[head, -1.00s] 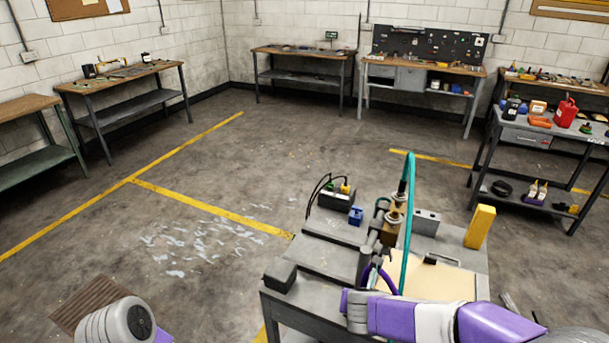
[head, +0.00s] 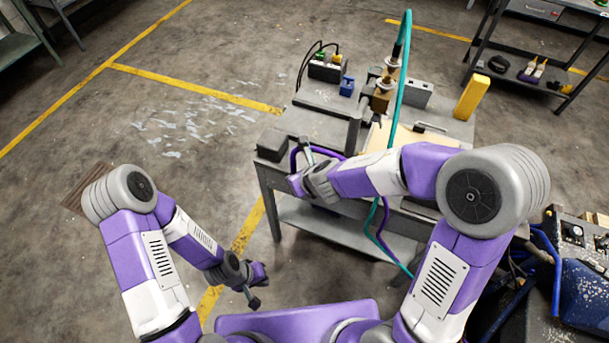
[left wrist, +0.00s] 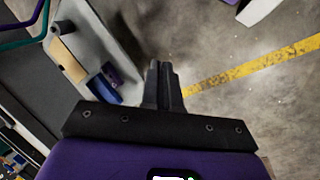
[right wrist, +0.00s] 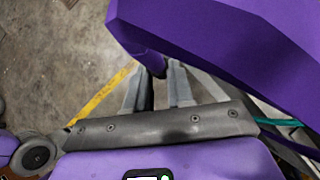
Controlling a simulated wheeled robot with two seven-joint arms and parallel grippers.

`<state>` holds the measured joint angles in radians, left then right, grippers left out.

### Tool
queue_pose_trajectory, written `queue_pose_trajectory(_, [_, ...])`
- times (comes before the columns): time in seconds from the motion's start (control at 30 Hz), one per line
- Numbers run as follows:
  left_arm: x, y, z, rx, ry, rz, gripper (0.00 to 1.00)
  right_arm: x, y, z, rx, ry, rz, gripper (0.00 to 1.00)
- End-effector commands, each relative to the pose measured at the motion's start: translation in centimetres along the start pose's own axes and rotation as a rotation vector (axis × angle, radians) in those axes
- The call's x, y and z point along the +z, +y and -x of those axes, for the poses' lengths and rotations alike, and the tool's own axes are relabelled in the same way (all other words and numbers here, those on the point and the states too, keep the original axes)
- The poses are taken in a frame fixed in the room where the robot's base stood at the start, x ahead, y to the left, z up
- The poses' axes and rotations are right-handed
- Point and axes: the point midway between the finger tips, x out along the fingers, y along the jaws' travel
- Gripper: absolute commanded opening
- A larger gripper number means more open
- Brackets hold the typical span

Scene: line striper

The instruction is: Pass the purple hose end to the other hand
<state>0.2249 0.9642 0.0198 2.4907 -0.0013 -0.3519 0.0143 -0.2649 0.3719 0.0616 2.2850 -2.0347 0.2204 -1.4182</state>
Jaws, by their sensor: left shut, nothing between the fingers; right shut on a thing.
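The purple hose (head: 331,153) arcs beside the left edge of the grey cart in the head view. My right gripper (head: 307,148) is at this arc and is shut on the purple hose end. The right wrist view shows a purple length (right wrist: 143,52) with a dark tip between the fingers (right wrist: 155,88); how the end sits in the grip is partly hidden. My left gripper (head: 253,299) hangs low over the floor, left of the cart, well apart from the hose. In the left wrist view its fingers (left wrist: 163,84) are shut together and empty.
The floor left of the cart is free.

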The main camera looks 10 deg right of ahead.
Motion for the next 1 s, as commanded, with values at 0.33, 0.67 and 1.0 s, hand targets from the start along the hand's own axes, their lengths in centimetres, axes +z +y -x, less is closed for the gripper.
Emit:
queue_pose_trajectory(0.33, [0.0,0.0,0.0,0.000,0.000,0.000,0.06,0.3,0.5,-4.0,0.146,0.002,0.173,0.00])
queue_pose_trajectory(0.67, [-4.4,0.8,-0.3,0.007,-0.053,0.205,0.29,0.4,0.6,-4.4,0.163,0.000,0.196,0.00])
queue_pose_trajectory(1.0, [-13.8,5.0,3.4,0.097,-0.226,0.656,0.29,0.4,0.6,-4.3,0.162,0.000,0.195,0.00])
